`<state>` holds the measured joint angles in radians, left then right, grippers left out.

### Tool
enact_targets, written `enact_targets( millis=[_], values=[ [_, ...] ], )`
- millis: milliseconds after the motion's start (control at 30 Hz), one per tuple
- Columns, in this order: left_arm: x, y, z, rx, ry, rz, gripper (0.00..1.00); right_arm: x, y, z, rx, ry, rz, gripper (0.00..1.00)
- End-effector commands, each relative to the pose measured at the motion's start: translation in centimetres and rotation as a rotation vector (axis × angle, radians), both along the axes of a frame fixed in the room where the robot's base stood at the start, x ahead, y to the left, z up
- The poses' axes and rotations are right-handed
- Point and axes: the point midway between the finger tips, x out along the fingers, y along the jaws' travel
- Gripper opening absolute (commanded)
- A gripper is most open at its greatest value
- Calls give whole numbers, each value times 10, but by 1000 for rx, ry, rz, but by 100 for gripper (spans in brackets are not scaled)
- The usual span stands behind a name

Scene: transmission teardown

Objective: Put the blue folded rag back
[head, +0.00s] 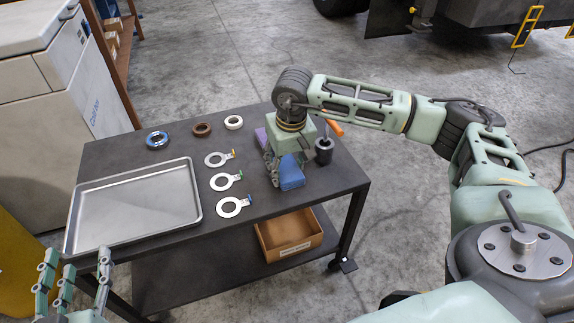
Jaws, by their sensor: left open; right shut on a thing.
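The blue folded rag (291,173) is at the right part of the dark table, under my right gripper (284,179). My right gripper points down and is shut on the rag. Its fingers hide part of the rag, and I cannot tell whether the rag touches the tabletop. A purple folded cloth (262,138) lies just behind the gripper, partly hidden. My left gripper (75,268) is open and empty at the lower left, near the table's front left corner.
A metal tray (196,190) fills the table's left side. Several tagged rings (229,207) lie mid-table, with a blue ring (157,140), brown ring (202,130) and white ring (234,122) behind. A dark cylindrical part (324,152) stands right of the rag. A cardboard box (305,243) sits on the lower shelf.

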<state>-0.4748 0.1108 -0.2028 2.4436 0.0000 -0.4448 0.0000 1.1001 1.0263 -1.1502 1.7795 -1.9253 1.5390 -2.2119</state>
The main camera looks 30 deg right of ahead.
Motion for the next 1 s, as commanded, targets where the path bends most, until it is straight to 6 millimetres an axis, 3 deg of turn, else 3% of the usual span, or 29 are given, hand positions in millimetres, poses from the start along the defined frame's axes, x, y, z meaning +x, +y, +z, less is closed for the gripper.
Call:
enact_targets(
  millis=[300, 333, 500, 933, 1000],
  values=[
    [1, -1, 6, -7, -31, -2, 48, 0, 0, -2, 0, 0, 0, 25],
    [1, -1, 7, -8, -33, -2, 48, 0, 0, -2, 0, 0, 0, 52],
    [1, -1, 7, -8, -31, -2, 48, 0, 0, -2, 0, 0, 0, 67],
    [1, -1, 6, -6, -20, -2, 48, 0, 0, 1, 0, 0, 0, 68],
    [-1, 2, -5, 8, 28, 3, 48, 0, 0, 6, 0, -1, 0, 68]
  ],
)
